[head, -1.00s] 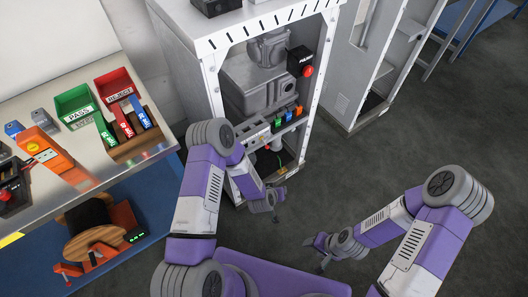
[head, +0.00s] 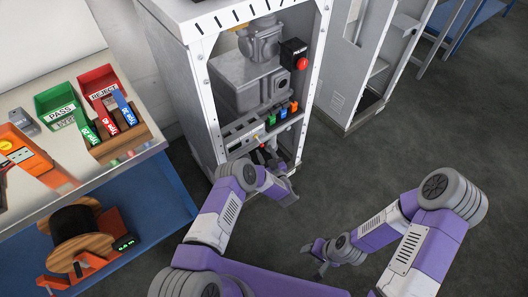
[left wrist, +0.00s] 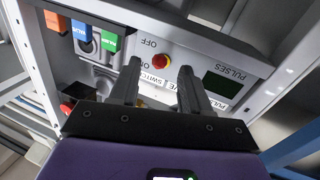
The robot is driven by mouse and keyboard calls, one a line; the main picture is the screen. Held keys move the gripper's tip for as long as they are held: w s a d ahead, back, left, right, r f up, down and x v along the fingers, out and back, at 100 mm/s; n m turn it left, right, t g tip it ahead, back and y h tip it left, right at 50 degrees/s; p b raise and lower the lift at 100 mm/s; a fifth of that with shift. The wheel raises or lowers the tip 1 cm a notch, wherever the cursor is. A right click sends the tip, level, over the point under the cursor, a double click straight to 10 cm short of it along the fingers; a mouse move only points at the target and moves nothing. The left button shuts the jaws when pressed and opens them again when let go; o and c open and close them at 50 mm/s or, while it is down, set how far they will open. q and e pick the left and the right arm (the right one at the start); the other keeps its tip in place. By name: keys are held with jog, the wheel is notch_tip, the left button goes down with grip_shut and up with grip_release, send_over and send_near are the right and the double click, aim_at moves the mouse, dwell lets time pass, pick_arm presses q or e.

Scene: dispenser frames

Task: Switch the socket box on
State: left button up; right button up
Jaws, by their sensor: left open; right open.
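I take this panel to be the socket box's face (left wrist: 195,52). My left gripper (left wrist: 157,78) is open and empty, its two fingers pointing at the panel on either side of the knob; contact cannot be told. In the head view, my left gripper (head: 271,160) reaches into the lower cabinet, partly hidden by my arm. My right gripper (head: 312,266) is open and empty over the floor.
The white cabinet (head: 202,92) has upright posts close to my left arm. Inside are a grey machine (head: 250,82), a red button (head: 302,63) and coloured blocks (head: 283,112). A workbench (head: 20,98) stands left.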

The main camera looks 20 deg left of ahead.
pick_arm(q)
jog(key=shift+x, duration=1.05)
jog(key=shift+c, duration=0.3)
grip_shut()
jog(key=shift+w+a+r+n+g+h+p, duration=0.1)
jog(key=shift+r+n+g+h+p, duration=0.2)
jog(key=shift+r+g+h+p, duration=1.25)
jog(key=shift+w+a+r+n+g+h+p, duration=0.1)
jog(key=shift+r+n+g+h+p, duration=0.45)
jog(key=shift+p, duration=1.85)
jog(key=shift+a+r+n+g+h+p, duration=0.1)
jog(key=shift+r+g+h+p, duration=0.65)
jog(key=shift+g+h+p, duration=0.95)
jog(key=shift+y+p, duration=0.35)
jog(key=shift+y, duration=0.05)
